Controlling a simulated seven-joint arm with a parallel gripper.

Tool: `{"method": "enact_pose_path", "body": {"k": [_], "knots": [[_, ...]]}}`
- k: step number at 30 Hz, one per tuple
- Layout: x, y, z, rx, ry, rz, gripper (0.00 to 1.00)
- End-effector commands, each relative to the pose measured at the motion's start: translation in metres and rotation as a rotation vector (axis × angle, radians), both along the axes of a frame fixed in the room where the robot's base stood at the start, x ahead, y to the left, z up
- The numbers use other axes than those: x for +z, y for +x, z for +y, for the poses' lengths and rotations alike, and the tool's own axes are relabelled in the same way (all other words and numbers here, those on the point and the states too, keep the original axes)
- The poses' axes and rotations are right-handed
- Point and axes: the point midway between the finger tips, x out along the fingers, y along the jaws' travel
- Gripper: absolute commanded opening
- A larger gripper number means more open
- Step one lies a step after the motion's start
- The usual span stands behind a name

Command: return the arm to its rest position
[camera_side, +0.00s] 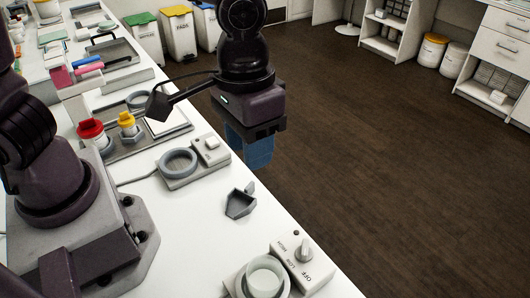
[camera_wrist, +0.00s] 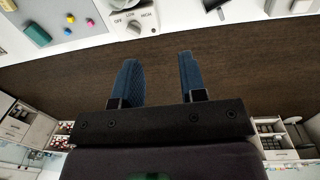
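My gripper (camera_side: 254,152) hangs from the dark arm in the side view, just beyond the far long edge of the white bench (camera_side: 220,258), with the floor behind it. In the wrist view my gripper (camera_wrist: 157,62) shows two blue fingers standing apart with only brown floor between them. It is open and empty. In the side view the fingers overlap each other, and the gap does not show there.
A grey ring on a base (camera_side: 178,163), a small dark scoop-like piece (camera_side: 240,203) and a dial unit (camera_side: 304,264) with a pale cup (camera_side: 265,277) stand on the bench. Red-capped (camera_side: 92,133) and yellow-capped (camera_side: 127,122) bottles stand further back.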

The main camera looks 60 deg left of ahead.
Motion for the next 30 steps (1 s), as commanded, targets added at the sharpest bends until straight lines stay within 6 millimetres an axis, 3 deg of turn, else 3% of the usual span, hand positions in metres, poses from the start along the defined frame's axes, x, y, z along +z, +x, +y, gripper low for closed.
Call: {"method": "enact_pose_path", "body": {"k": [3,7,15,21,30], "knots": [[0.030,-0.013,0.040,-0.096,-0.046,-0.084,0.38],[0.055,-0.031,0.081,-0.163,-0.047,-0.202,0.38],[0.089,-0.065,0.142,-0.055,0.033,-0.437,0.38],[0.103,-0.069,0.161,0.042,0.060,-0.514,0.38],[0.104,-0.069,0.162,0.045,0.060,-0.514,0.38]]}}
